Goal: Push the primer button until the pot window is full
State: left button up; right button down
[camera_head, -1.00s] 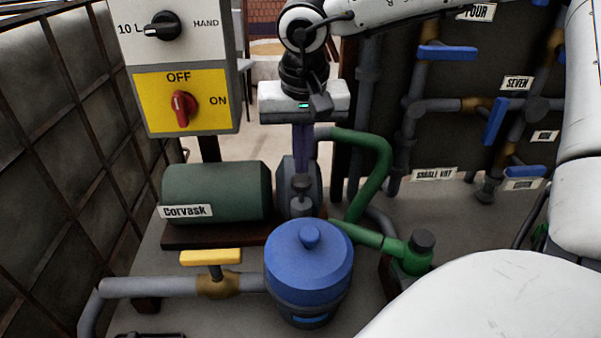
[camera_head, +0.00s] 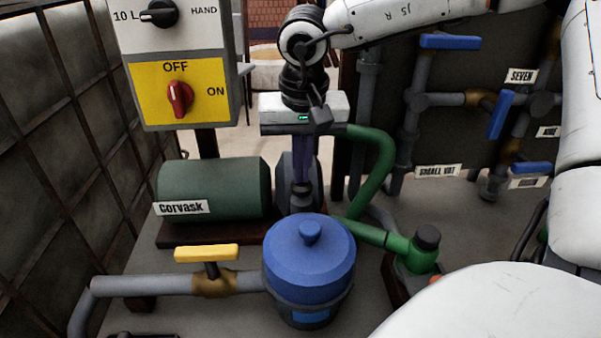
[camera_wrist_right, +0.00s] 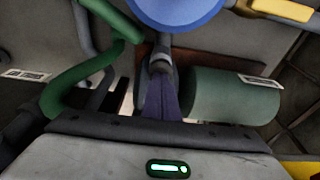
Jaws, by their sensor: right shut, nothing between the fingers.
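The pot with a blue lid (camera_head: 308,262) stands at the front centre. Its small window (camera_head: 312,316), low on the front, shows bright blue; how full it is I cannot tell exactly. Behind the pot is a grey pump housing with a knob-like primer button (camera_head: 302,191) on a short stem. My right gripper (camera_head: 302,181) points straight down, its purple fingers shut and empty, with tips at the top of the button. My left gripper is out of view.
A green motor labelled Corvask (camera_head: 215,190) is left of the pump. A yellow-handled valve (camera_head: 207,253) sits front left, and a switch panel (camera_head: 180,90) stands above. A green hose (camera_head: 380,160) and a green fitting (camera_head: 420,252) are close on the right.

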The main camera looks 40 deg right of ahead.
jog(key=shift+w+d+p+v, duration=0.15)
jog(key=shift+p+v, duration=0.5)
jog(key=shift+v, duration=0.25)
jog(key=shift+w+d+p+v, duration=0.1)
jog(key=shift+w+p+v, duration=0.05)
jog(key=shift+p+v, duration=0.65)
jog(key=shift+r, duration=0.15)
